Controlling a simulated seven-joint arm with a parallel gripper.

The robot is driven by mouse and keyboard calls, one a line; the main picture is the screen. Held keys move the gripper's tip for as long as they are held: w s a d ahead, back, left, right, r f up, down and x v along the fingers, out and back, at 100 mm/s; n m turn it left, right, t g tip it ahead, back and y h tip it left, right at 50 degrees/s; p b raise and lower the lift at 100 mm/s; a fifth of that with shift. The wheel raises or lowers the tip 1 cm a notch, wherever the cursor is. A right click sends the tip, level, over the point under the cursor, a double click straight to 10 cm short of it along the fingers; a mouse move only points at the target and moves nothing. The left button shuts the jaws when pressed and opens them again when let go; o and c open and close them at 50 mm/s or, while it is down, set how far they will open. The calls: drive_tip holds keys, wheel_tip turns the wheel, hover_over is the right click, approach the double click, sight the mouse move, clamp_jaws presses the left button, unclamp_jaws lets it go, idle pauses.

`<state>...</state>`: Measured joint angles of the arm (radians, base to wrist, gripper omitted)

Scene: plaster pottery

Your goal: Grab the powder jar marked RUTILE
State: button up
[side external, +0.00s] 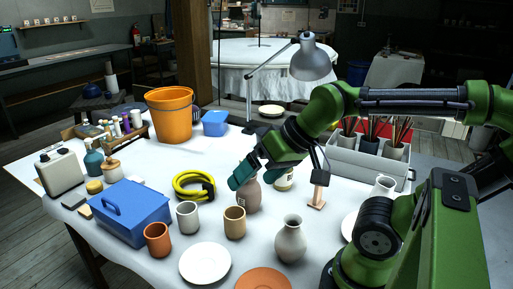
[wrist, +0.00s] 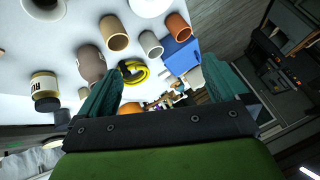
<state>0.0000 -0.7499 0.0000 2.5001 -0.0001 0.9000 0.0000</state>
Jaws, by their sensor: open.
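My gripper (side external: 242,178) has teal fingers and is tilted above the table by a brown bottle (side external: 249,198). In the wrist view my gripper (wrist: 155,90) is open with nothing held between its fingers. The brown bottle (wrist: 90,63) shows just beyond the left finger.
A tan cup (side external: 235,223), a grey cup (side external: 187,217) and a grey vase (side external: 290,240) stand in front. A yellow coil (side external: 190,185) and a blue toolbox (side external: 130,212) are to the left. A grey caddy with brushes (side external: 345,165) is to the right.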

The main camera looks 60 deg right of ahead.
drive_tip(key=w+d+f+m+g+h, duration=0.1)
drive_tip(key=w+d+m+g, duration=0.15)
drive_tip(key=d+m, duration=0.75)
drive_tip(key=w+d+f+m+g, duration=0.15)
drive_tip(key=w+d+m, duration=0.25)
drive_tip(key=d+m, duration=0.65)
drive_tip(key=w+d+f+m+g+h, duration=0.1)
drive_tip(key=w+d+m+g, duration=0.2)
drive_tip(key=d+m, duration=0.75)
drive_tip(key=d+f+n, duration=0.1)
drive_tip(key=f, duration=0.2)
drive_tip(key=f+n, duration=0.1)
drive_tip(key=f, duration=0.2)
drive_tip(key=d+f, duration=0.1)
drive_tip(key=f, duration=0.3)
drive_tip(key=shift+s+d+f+n, duration=0.1)
drive_tip(key=shift+s+d+n, duration=0.1)
drive_tip(key=shift+d+n, duration=0.15)
drive_tip(key=shift+s+f, duration=0.1)
drive_tip(key=shift+f, duration=2.7)
drive_tip(key=c, duration=1.4)
